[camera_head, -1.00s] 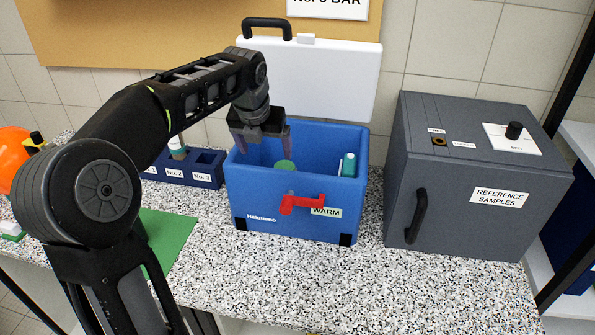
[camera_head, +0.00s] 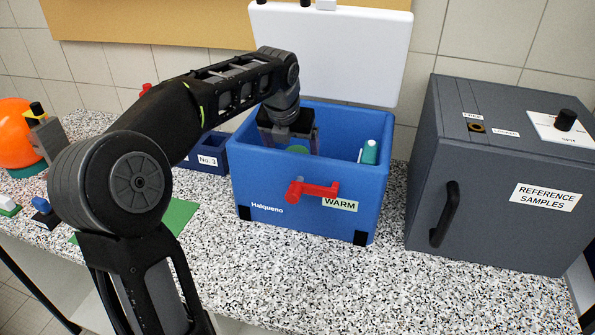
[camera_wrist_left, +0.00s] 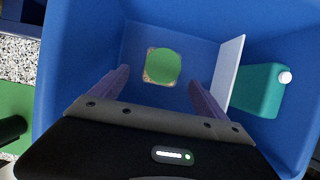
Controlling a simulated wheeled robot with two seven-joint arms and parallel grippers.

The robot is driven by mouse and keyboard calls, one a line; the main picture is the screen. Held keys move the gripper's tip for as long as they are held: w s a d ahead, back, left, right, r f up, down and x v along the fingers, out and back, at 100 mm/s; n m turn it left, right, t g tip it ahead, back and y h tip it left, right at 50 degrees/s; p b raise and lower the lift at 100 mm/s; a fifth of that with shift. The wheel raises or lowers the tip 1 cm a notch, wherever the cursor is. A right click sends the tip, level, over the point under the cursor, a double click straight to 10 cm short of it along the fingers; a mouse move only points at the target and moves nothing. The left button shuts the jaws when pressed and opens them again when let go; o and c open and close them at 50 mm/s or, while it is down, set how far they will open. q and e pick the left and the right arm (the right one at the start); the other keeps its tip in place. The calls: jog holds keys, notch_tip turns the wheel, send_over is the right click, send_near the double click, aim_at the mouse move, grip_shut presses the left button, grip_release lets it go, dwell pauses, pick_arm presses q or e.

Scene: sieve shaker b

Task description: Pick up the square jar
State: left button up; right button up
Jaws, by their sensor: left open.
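The square jar (camera_wrist_left: 148,74) stands inside the blue cooler box, seen from above in the left wrist view. It has a round green lid (camera_wrist_left: 163,66) and tan corners showing beneath. My left gripper (camera_wrist_left: 160,82) is open and empty, pointing down into the box. Its two fingers appear on either side of the jar in the wrist view, still apart from it. The jar's lower body is hidden in the head view. My right gripper is not in view.
The blue box (camera_head: 300,190) has walls all round and a raised white lid (camera_head: 345,55) behind. A white divider (camera_wrist_left: 228,72) and a teal bottle (camera_wrist_left: 258,92) are at its right.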

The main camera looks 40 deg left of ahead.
pick_arm(q)
jog(key=shift+x, duration=1.3)
jog(key=shift+p+x, duration=0.55)
jog(key=shift+x, duration=2.15)
jog(key=shift+d+r, duration=0.1)
grip_shut()
